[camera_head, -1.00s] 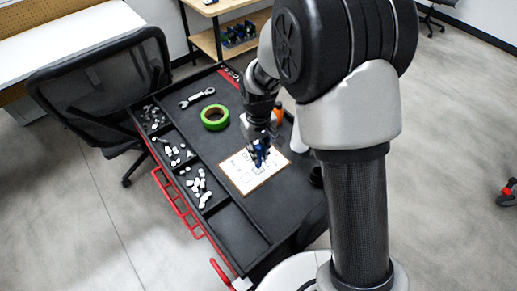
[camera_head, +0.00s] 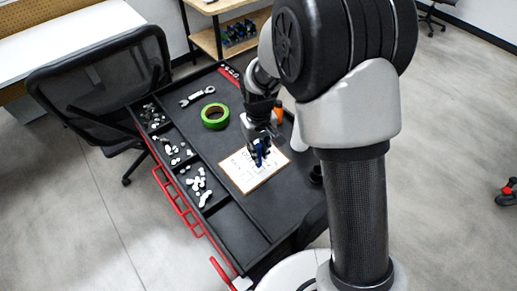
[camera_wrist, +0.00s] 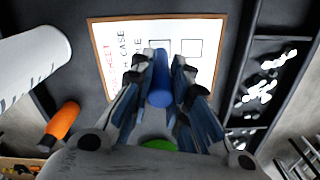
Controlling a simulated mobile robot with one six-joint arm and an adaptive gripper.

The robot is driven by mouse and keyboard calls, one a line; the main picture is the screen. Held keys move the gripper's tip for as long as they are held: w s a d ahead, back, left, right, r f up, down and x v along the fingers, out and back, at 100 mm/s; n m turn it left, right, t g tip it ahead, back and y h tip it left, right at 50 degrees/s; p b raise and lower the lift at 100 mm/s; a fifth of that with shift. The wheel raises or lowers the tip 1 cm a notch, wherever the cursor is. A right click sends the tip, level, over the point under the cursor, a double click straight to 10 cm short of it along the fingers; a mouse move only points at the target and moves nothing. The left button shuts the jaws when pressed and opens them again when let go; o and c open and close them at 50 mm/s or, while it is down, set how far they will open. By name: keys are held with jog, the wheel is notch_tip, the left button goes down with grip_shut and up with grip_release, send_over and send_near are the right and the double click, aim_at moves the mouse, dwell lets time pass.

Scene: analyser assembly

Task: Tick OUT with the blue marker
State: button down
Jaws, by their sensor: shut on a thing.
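A white sheet with a wooden-coloured border (camera_head: 262,180) lies flat on the black cart top. In the wrist view the sheet (camera_wrist: 112,38) carries red and black lettering and two printed square boxes, the nearer one partly behind the marker. The word OUT cannot be read. My gripper (camera_head: 260,158) is over the far half of the sheet. In the wrist view my gripper (camera_wrist: 162,68) is shut around the blue marker (camera_wrist: 160,80), which points toward the boxes. Whether its tip touches the sheet cannot be told. No tick mark can be made out.
A green tape roll (camera_head: 215,116) and a wrench (camera_head: 197,97) lie beyond the sheet. An orange-handled object (camera_wrist: 62,120) and a white cylinder (camera_wrist: 30,58) are close beside my gripper. Compartments with small white parts (camera_head: 198,187) line the cart's left side.

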jog(key=shift+f, duration=0.45)
dwell(1.1)
jog(key=shift+r, duration=0.1)
notch_tip(320, 180, up, 7)
jog(key=p, duration=0.5)
dwell(0.8)
